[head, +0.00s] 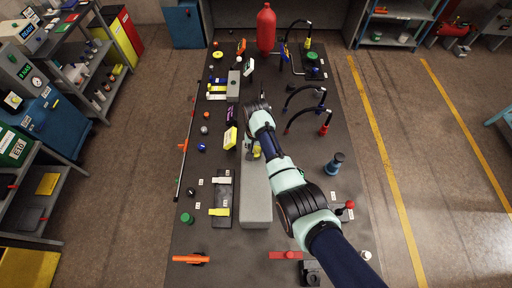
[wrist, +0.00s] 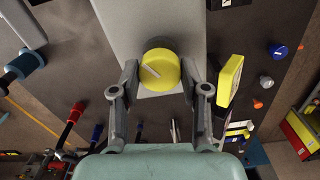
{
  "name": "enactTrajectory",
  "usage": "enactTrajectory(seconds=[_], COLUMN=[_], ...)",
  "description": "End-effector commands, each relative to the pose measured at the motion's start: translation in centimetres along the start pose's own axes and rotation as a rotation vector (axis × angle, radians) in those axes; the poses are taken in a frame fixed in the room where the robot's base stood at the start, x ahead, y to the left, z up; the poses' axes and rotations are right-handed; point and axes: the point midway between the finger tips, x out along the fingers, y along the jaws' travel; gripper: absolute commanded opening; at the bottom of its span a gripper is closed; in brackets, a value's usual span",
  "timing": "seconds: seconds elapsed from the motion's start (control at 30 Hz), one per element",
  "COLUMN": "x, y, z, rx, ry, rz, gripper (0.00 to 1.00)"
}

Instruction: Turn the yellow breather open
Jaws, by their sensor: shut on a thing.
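The yellow breather (wrist: 161,72) is a round yellow cap with a short white line on its face, on a dark base against the grey block (wrist: 120,20). The line runs slantwise, from upper left to lower right. My gripper (wrist: 159,66) has one finger on each side of the cap and is shut on it. In the head view my arm reaches over the bench to the long grey block (head: 256,195). There the breather is mostly hidden by my arm, with only a small bit of yellow showing.
A yellow box (wrist: 231,78) stands close to the right finger in the wrist view. Black hoses (head: 308,90) arch to the right of my arm, and a red bottle (head: 266,28) stands at the far end.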

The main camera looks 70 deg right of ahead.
Motion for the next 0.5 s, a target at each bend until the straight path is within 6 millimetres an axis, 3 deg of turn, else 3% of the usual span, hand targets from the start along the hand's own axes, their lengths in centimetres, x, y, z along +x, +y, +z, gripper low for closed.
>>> enactTrajectory(seconds=[0.5], x=[-0.16], y=[-0.01], z=[-0.09], rx=[0.441], ry=[0.002], rz=[-0.001], gripper=[0.10])
